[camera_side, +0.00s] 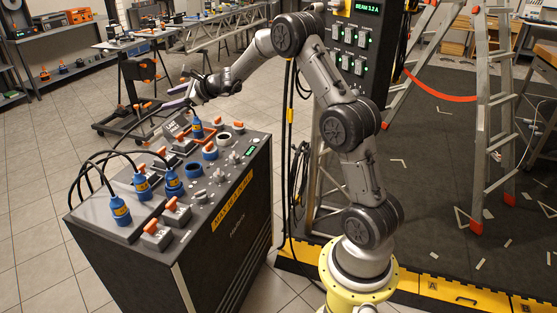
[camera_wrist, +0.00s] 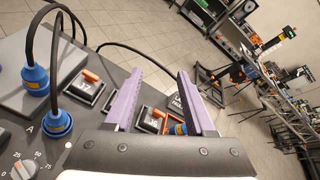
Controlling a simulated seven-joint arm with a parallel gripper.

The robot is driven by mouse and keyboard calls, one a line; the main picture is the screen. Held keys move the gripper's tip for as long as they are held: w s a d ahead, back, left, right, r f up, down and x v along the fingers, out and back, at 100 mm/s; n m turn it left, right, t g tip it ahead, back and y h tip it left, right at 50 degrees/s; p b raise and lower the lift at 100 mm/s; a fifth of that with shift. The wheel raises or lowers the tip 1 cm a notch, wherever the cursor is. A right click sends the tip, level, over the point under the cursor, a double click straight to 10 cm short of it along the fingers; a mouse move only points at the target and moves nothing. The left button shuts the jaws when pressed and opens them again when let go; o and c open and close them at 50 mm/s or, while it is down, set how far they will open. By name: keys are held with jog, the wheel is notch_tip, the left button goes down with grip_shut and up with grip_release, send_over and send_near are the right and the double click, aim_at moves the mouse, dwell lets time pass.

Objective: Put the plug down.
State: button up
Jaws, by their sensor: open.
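My gripper (camera_side: 174,97) is above the far left part of the black control console, with its two purple fingers apart and nothing held between them. The fingers also show in the wrist view (camera_wrist: 170,72). A blue plug (camera_side: 197,128) with a yellow label stands upright on the console top, just below and to the right of the fingers in the side view. In the wrist view a blue piece, likely this plug (camera_wrist: 181,128), shows at the right finger's base, mostly hidden by my gripper. Whether its lower end sits in a socket is hidden.
Several more blue plugs with black cables stand on the console (camera_side: 122,213); one is at the wrist view's left (camera_wrist: 36,80). Orange switches (camera_side: 157,235), knobs and blue-ringed sockets (camera_side: 210,151) crowd the console. A black cable arcs across its far left side.

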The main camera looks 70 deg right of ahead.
jog(key=s+a+r+n+g+y, duration=0.1)
jog(key=s+a+r+n+y, duration=0.1)
jog(key=s+a+r+n, duration=0.5)
jog(key=s+a+r+n+g+y, duration=0.1)
jog(key=s+a+n+g+y, duration=0.2)
jog(key=a, duration=0.8)
jog(key=s+a+n+g, duration=0.1)
jog(key=s+a+n, duration=0.4)
jog(key=s, duration=0.3)
jog(key=s+a+n+g, duration=0.1)
jog(key=s+a+n, duration=0.35)
jog(key=s, duration=0.25)
jog(key=s+d+f+n+h, duration=0.1)
jog(key=s+f+n, duration=0.1)
jog(key=s, duration=0.4)
jog(key=s+d+f+n+g+h, duration=0.1)
jog(key=s+f+n+h, duration=0.1)
jog(key=s+n, duration=0.3)
jog(key=s+d+f+n+g+h, duration=0.1)
jog(key=s+d+f+n+h, duration=0.1)
jog(key=s, duration=0.6)
jog(key=shift+s+f+n, duration=0.25)
jog(key=shift+s+n, duration=0.15)
jog(key=shift+n, duration=0.25)
